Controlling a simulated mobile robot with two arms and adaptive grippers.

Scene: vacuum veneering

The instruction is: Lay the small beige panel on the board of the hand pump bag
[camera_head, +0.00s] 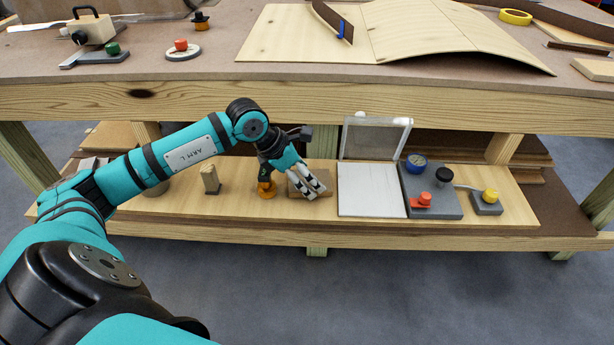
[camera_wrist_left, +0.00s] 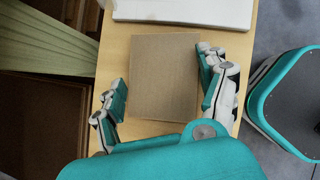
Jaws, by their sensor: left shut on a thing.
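The small beige panel (camera_wrist_left: 165,75) lies between the two fingers of my left gripper (camera_wrist_left: 163,88) in the left wrist view. In the head view my left gripper (camera_head: 310,184) is over the lower shelf, shut on the panel (camera_head: 294,187), which its fingers partly hide. Whether the panel touches the shelf I cannot tell. The hand pump bag's white board (camera_head: 370,192) lies just right of the gripper, with its clear framed lid (camera_head: 375,138) standing open behind. The board's edge (camera_wrist_left: 185,12) shows at the top of the wrist view. My right gripper is not in view.
A grey pump unit (camera_head: 447,207) with gauge and knobs sits right of the board, beside a small yellow-knobbed block (camera_head: 487,203). An amber jar (camera_head: 266,188) stands close left of the gripper, a wooden block (camera_head: 210,180) farther left. The workbench edge (camera_head: 200,103) overhangs the shelf.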

